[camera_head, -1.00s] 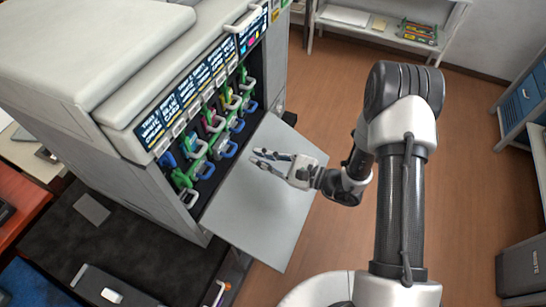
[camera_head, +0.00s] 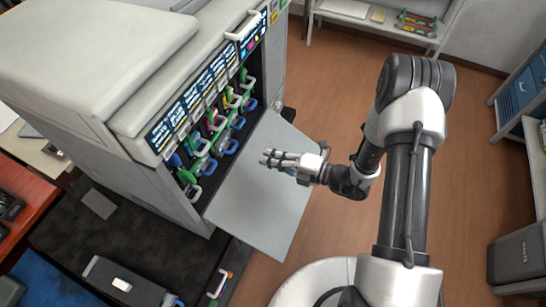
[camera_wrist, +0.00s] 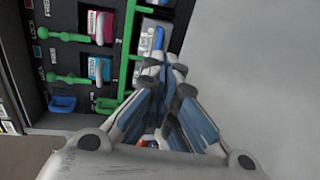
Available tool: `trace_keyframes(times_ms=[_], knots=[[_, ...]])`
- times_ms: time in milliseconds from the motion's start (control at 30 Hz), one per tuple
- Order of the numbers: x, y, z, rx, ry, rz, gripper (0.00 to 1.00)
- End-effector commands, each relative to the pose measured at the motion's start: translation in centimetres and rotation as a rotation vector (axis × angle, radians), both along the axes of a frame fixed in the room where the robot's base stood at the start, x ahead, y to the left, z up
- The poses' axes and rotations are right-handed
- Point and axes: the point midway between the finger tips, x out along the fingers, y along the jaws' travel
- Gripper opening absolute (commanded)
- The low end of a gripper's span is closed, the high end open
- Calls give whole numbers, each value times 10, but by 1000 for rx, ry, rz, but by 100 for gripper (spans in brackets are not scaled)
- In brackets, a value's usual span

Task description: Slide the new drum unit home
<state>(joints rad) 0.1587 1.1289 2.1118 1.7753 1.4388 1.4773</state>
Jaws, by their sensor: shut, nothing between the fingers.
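The printer (camera_head: 130,70) stands at the left with its front door folded down. Its open bay shows a row of drum and toner units with green levers and blue and white handles (camera_head: 205,165). My gripper (camera_head: 268,158) is above the lowered door (camera_head: 255,200), apart from the bay and empty. In the wrist view its fingers (camera_wrist: 168,65) are closed together. Behind them are a blue and a grey handle, green levers (camera_wrist: 68,79), a magenta label (camera_wrist: 101,25) and a cyan label (camera_wrist: 99,68). I cannot tell which unit is the new drum; the fingers hide part of the bay.
A dark mat (camera_head: 70,225) with a dark box-like unit (camera_head: 125,282) on it lies at lower left. A white shelf (camera_head: 375,30) stands at the back, and a blue drawer cabinet (camera_head: 525,95) at the right. The wooden floor between is clear.

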Motion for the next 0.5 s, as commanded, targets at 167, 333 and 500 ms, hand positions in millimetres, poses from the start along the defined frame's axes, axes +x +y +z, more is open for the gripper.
trace_keyframes(times_ms=[167,333,500], knots=[[6,23,-5,0,-4,7,0],[15,45,-8,-1,-5,6,0],[21,62,-10,-1,-5,5,0]])
